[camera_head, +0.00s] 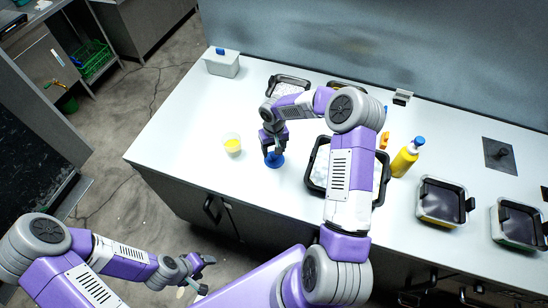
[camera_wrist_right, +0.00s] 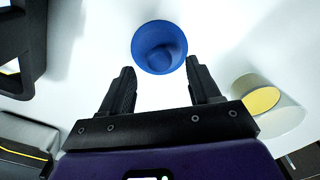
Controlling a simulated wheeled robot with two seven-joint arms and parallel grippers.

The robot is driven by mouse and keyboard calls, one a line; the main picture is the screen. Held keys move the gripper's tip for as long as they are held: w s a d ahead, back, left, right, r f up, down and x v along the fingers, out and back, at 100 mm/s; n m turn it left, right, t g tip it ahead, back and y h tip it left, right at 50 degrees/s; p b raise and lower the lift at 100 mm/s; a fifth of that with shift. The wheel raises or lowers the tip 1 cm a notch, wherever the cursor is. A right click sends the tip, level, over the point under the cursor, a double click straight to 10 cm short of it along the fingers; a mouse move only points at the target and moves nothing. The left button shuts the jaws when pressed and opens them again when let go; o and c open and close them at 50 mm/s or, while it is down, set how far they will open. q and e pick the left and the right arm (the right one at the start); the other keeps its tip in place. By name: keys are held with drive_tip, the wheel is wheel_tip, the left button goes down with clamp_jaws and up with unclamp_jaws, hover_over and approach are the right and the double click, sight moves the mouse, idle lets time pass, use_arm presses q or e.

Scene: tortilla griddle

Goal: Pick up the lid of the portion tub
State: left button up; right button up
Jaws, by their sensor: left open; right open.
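The blue round lid (camera_head: 275,161) lies on the white counter just beside the portion tub (camera_head: 232,144), a small clear tub with yellow contents. In the right wrist view the lid (camera_wrist_right: 160,47) shows a raised blue knob in its middle, and the tub (camera_wrist_right: 278,112) stands at the right. My right gripper (camera_head: 272,149) is over the lid and partly covers it in the head view. Its fingers (camera_wrist_right: 160,72) are open and empty, and the lid shows just beyond the gap between their tips. My left gripper (camera_head: 204,278) is open and empty, away from the counter.
A black-rimmed tray (camera_head: 312,180) stands right of the lid, partly behind my right arm. A yellow bottle with a blue cap (camera_head: 405,158) and lidded black-topped containers (camera_head: 443,216) are further right. A white box (camera_head: 221,66) stands at the back left. Counter left of the tub is clear.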

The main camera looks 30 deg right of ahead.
drive_tip(key=shift+f, duration=1.15)
drive_tip(key=c, duration=1.1)
wheel_tip(320, 180, up, 10)
